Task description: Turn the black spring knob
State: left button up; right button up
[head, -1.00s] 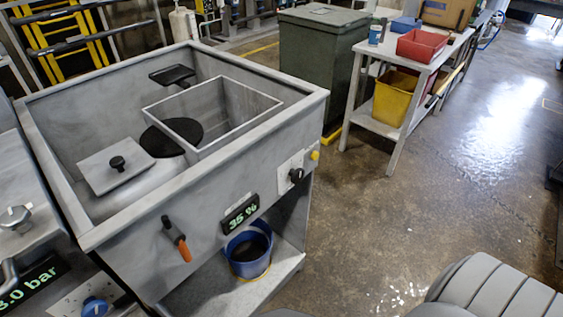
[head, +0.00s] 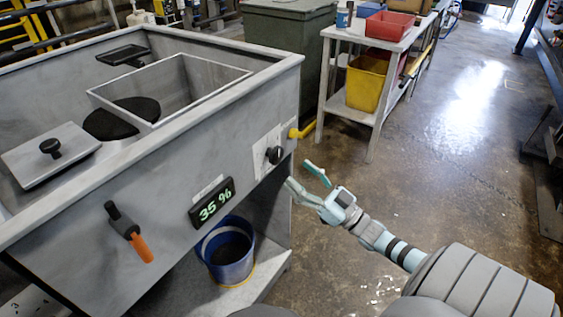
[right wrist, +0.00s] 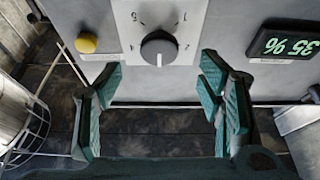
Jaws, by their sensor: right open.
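The black spring knob (head: 274,155) sits on a white plate on the front of the grey compactor, near its right corner. In the right wrist view the knob (right wrist: 159,49) shows with a dial scale around it, beyond the fingertips and between them. My right gripper (head: 303,176) is open and empty, to the right of the knob and a little below it, apart from it. In the right wrist view its teal fingers (right wrist: 160,80) stand wide apart. My left gripper is not in view.
A yellow button (right wrist: 86,43) is beside the knob. A display (head: 212,202) reads 35 %. An orange-handled lever (head: 128,233) sticks out of the front. A blue bucket (head: 228,249) stands on the lower shelf. Open floor lies to the right, beyond it a table (head: 368,38).

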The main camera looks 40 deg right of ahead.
aim_at(279, 158)
jog(key=x, duration=0.7)
jog(key=shift+b, duration=0.4)
jog(key=shift+f, duration=0.1)
jog(key=c, duration=1.1)
